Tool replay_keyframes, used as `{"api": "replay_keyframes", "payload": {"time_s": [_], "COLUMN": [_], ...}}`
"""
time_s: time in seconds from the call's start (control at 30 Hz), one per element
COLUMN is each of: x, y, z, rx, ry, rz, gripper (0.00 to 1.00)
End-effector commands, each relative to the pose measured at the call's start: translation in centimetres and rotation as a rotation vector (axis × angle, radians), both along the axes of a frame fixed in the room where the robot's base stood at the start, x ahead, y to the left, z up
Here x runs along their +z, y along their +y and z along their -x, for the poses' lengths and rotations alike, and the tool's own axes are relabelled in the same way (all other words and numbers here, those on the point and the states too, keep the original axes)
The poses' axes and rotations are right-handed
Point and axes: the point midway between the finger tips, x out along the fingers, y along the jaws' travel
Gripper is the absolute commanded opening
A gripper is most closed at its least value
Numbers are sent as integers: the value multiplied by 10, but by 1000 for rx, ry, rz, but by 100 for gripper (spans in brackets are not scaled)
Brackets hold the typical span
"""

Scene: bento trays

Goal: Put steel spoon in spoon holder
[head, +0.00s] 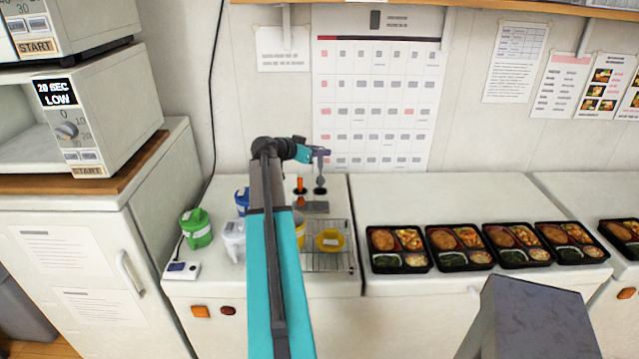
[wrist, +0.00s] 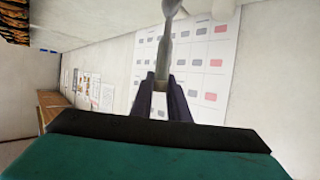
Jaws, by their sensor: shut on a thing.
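My gripper (head: 321,154) is near the back wall, above the back of the left counter. It is shut on the steel spoon (head: 320,171), which hangs roughly upright below the jaws in the head view. The wrist view shows the spoon (wrist: 166,45) reaching out from between the dark fingers (wrist: 160,98). Below it is what looks like the spoon holder (head: 315,207), a small grey stand with dark round openings. An orange-handled utensil (head: 299,184) stands in the left opening. The spoon's lower end is close to the right opening; I cannot tell whether it is inside.
A green container (head: 196,229), a blue one (head: 242,199) and a clear jug (head: 233,242) stand left of my arm. A yellow container (head: 330,240) sits on a wire rack (head: 327,262). Several bento trays (head: 399,269) line the right counter. A calendar (head: 376,95) hangs behind.

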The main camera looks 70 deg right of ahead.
Motion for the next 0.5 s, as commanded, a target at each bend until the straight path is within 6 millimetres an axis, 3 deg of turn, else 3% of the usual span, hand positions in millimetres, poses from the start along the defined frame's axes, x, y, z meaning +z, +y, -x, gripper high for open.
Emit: {"api": "replay_keyframes", "payload": {"time_s": [0.5], "x": [-48], "y": [0], "z": [-1], "rx": [2], "ry": [2], "rz": [0], "gripper": [0]}}
